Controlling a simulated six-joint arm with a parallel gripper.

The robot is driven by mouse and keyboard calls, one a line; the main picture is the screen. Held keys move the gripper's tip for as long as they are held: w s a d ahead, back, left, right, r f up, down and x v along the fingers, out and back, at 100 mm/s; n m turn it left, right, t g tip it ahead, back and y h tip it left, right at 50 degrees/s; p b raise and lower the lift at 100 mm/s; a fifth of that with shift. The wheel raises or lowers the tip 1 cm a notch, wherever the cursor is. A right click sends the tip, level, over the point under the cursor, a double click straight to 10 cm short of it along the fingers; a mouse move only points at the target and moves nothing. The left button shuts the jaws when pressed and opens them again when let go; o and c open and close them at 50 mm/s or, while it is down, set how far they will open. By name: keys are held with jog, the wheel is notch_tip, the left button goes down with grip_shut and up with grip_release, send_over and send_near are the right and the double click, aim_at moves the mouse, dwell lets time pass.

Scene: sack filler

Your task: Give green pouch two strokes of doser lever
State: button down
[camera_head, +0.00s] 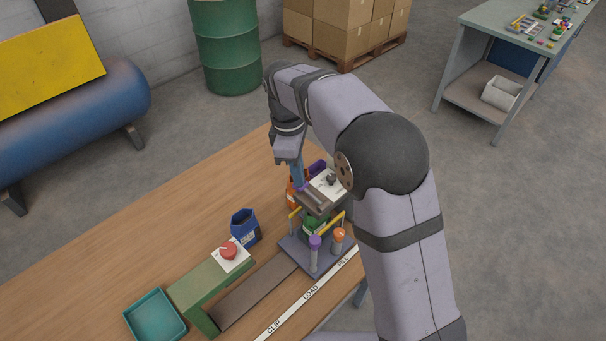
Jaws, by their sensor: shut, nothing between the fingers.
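The green pouch (312,226) stands in the filling stand (297,250), between yellow rails and under the doser (327,183). Only part of the pouch shows; the doser covers its top. A dark grey bar (314,201) at the doser's front left may be its lever, but I cannot tell for sure. My gripper (300,186) points down at the doser's left side, close to this bar. It is shut and empty. Whether it touches the bar is unclear.
A blue pouch (244,229) stands left of the doser. An orange pouch (291,193) and a purple item (317,168) are behind it, partly hidden. Purple-topped (315,242) and orange-topped (338,234) posts stand in front. A red button (228,251) and teal tray (155,317) are at left.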

jog(key=shift+w+a+r+p, duration=0.1)
jog(key=shift+a+r+p, duration=0.15)
jog(key=shift+a+p, duration=0.2)
jog(key=shift+a+r+p, duration=0.25)
jog(key=shift+a+p, duration=0.1)
jog(key=shift+a, duration=0.15)
jog(key=shift+a+f, duration=0.15)
jog(key=shift+a, duration=0.05)
notch_tip(320, 180, up, 7)
jog(key=b, duration=0.2)
jog(key=shift+a+r, duration=0.2)
jog(key=shift+a, duration=0.2)
jog(key=shift+w+d, duration=0.1)
dwell(0.9)
